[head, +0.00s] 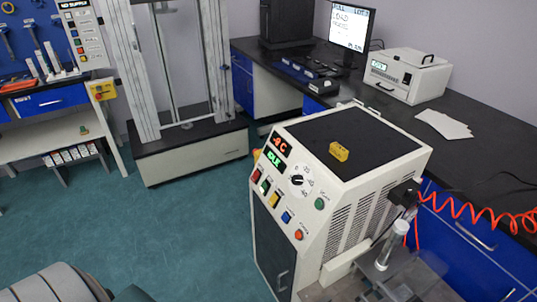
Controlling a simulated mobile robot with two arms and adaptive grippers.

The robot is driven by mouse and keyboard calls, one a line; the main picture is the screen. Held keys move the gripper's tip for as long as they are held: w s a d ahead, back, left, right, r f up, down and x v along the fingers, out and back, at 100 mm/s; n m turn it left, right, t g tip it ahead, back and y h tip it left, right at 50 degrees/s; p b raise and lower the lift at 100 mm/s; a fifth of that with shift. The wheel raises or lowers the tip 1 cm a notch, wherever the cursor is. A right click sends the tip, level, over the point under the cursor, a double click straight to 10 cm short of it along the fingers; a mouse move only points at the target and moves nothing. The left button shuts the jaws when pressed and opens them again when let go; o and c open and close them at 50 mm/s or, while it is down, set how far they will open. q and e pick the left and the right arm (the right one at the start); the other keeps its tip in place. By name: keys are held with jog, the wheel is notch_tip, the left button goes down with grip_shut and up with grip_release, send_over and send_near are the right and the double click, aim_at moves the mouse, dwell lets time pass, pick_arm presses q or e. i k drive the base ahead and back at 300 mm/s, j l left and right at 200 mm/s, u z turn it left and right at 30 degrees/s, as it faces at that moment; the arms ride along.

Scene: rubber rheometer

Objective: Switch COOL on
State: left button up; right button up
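A white cabinet machine (345,170) with a dark top stands at the centre right. Its sloped front panel has a red-digit display (281,145) that seems to read "-4C" and a green display (273,158) that seems to read "IDLE". Below are a round dial (298,180) and red (256,175), yellow (275,195), blue (287,217) and orange (299,235) controls. A green button (320,203) sits right of the dial. The labels are too small to tell which control is COOL. Neither gripper is in view.
A black bench (400,115) runs behind. A tall frame (185,90) stands behind left.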

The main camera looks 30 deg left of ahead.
aim_at(255, 176)
jog(key=u, duration=1.1)
